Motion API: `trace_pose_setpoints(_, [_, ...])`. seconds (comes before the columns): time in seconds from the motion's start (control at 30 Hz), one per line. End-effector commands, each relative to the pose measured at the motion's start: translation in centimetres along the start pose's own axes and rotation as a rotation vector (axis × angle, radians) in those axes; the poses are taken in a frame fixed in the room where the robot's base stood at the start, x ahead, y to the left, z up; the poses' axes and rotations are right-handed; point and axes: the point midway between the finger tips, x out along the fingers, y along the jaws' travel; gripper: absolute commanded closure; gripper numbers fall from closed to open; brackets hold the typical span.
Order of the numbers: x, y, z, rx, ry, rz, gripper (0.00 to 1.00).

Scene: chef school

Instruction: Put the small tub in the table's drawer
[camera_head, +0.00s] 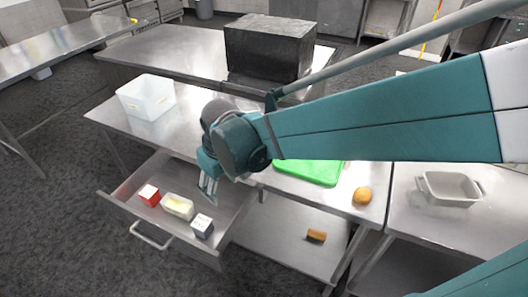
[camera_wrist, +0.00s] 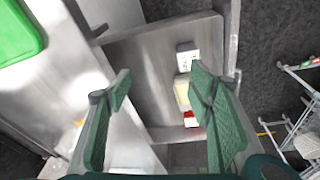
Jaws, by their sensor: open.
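The table's drawer (camera_head: 125,196) is pulled open. A small pale-yellow tub (camera_head: 178,206) lies inside it, between a red box (camera_head: 149,195) and a white-and-dark box (camera_head: 202,226). The tub also shows in the wrist view (camera_wrist: 182,90), partly hidden by my right finger. My gripper (camera_head: 208,186) is above the back part of the drawer, near the table's front edge, apart from the tub. In the wrist view, its green fingers (camera_wrist: 165,95) are spread wide with nothing between them.
A translucent white bin (camera_head: 146,98) stands on the table's left end. A green cutting board (camera_head: 312,172) and an orange fruit (camera_head: 362,196) are to the right. A dark block (camera_head: 268,50) stands behind. A brown item (camera_head: 316,236) lies on the lower shelf. The floor before the drawer is clear.

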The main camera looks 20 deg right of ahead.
Motion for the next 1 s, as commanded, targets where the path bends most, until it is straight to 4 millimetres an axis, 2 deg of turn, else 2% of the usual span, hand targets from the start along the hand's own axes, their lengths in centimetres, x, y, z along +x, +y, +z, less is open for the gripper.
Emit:
trace_pose_setpoints(0.5, [-6.0, 3.8, 5.0, 0.183, 0.139, 0.057, 0.48])
trace_pose_setpoints(1.0, [-10.0, 6.3, 10.4, 0.353, 0.275, 0.113, 0.48])
